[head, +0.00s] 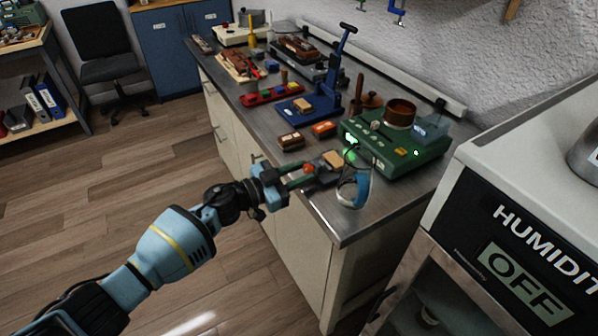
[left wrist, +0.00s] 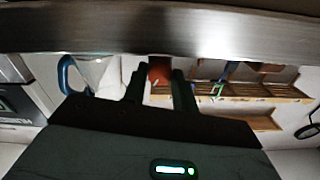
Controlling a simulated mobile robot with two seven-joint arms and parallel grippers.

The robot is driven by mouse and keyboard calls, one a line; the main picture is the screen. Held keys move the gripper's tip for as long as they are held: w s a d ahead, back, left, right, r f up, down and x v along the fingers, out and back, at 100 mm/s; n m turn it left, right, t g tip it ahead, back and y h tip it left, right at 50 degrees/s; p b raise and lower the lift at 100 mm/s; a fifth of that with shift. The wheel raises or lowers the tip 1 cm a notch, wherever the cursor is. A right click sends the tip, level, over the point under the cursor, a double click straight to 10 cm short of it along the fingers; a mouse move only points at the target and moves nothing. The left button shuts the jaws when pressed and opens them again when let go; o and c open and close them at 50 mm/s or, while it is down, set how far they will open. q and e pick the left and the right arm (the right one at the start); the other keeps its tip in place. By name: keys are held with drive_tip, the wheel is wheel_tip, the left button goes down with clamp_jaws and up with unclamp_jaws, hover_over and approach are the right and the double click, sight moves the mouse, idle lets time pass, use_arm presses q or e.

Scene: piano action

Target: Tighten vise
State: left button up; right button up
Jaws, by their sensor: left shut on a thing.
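A small dark vise (head: 326,173) with a tan wooden block (head: 332,158) by it sits near the front edge of the metal counter. A red-orange knob (head: 309,168) is at the vise's near left side. My left gripper (head: 304,176) reaches in from the left, its green fingers at this knob. In the left wrist view, a red-brown piece (left wrist: 160,72) shows between the dark fingers (left wrist: 159,88), shut on it. The fingers hide part of the vise's near side. My right gripper is not in view.
A white jug with a blue handle (head: 353,190) stands just right of the vise. A green machine (head: 395,150) is behind it. Several blocks and tools crowd the counter (head: 335,222) further back. A humidity cabinet (head: 520,225) stands at right.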

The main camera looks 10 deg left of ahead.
use_arm(q)
drive_tip(key=shift+m, duration=0.5)
drive_tip(key=o, duration=1)
drive_tip(key=shift+c, duration=0.2)
drive_tip(key=shift+a, duration=0.1)
drive_tip(key=v, duration=0.7)
drive_tip(key=shift+s+a+p, duration=0.25)
drive_tip(key=shift+p, duration=0.15)
